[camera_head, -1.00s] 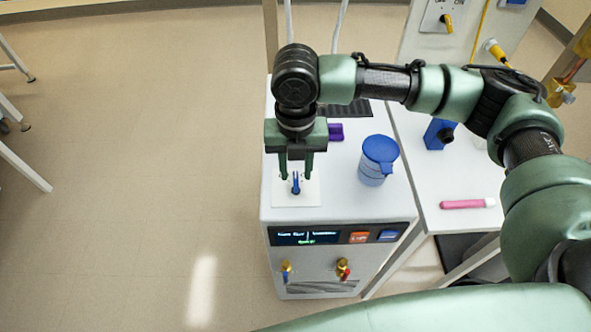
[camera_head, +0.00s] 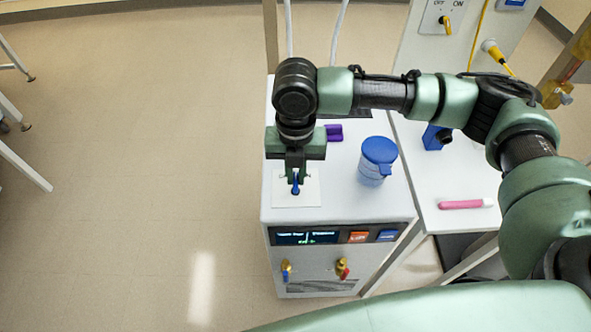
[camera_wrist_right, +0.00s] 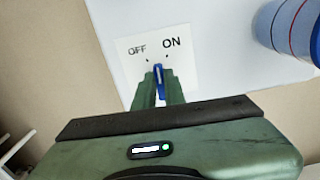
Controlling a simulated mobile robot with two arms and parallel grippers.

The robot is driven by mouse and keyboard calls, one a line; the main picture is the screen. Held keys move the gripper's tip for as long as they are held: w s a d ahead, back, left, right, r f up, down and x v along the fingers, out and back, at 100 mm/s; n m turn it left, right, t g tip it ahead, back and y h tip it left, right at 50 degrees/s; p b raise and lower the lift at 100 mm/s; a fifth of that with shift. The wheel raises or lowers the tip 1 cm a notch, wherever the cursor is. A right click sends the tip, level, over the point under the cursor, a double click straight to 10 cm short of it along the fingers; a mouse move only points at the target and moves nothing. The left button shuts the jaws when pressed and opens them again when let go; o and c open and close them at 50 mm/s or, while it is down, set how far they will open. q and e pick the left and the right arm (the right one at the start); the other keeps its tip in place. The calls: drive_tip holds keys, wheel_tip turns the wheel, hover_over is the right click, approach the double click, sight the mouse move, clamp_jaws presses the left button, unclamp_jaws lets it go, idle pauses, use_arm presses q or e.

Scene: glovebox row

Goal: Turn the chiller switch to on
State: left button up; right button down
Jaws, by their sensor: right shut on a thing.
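The chiller (camera_head: 340,208) is a white box with a dark display on its front. On its top is a white switch plate (camera_head: 311,195) with a blue switch lever (camera_head: 295,189). In the right wrist view the plate (camera_wrist_right: 187,82) reads OFF on the left and ON on the right. The lever (camera_wrist_right: 158,74) points away from my gripper, roughly between the two marks. My right gripper (camera_head: 295,178) points down over the plate and is shut on the lever; its fingers (camera_wrist_right: 160,92) sit on either side of it. My left gripper is out of view.
A blue-lidded jug (camera_head: 377,162) stands right of the switch, and a purple object (camera_head: 334,133) lies behind it. A white side table (camera_head: 440,190) holds a pink marker (camera_head: 462,204) and a blue item (camera_head: 434,138). A yellow OFF/ON switch (camera_head: 446,24) is on the back panel.

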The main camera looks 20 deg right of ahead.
sight(297, 179)
drive_tip(key=m+p, duration=0.1)
drive_tip(key=p, duration=0.1)
drive_tip(key=m+p, duration=0.1)
drive_tip(key=p, duration=0.1)
drive_tip(key=m+p, duration=0.1)
drive_tip(key=p, duration=0.1)
drive_tip(key=shift+r+m, duration=0.25)
drive_tip(key=shift+m, duration=0.15)
drive_tip(key=shift+d+f+m+p, duration=0.1)
drive_tip(key=shift+f+m+p, duration=0.05)
drive_tip(key=shift+m+p, duration=0.75)
drive_tip(key=c, duration=1.5)
unclamp_jaws()
drive_tip(key=shift+s, duration=0.1)
drive_tip(key=shift+r+b, duration=0.6)
drive_tip(key=shift+r, duration=3.25)
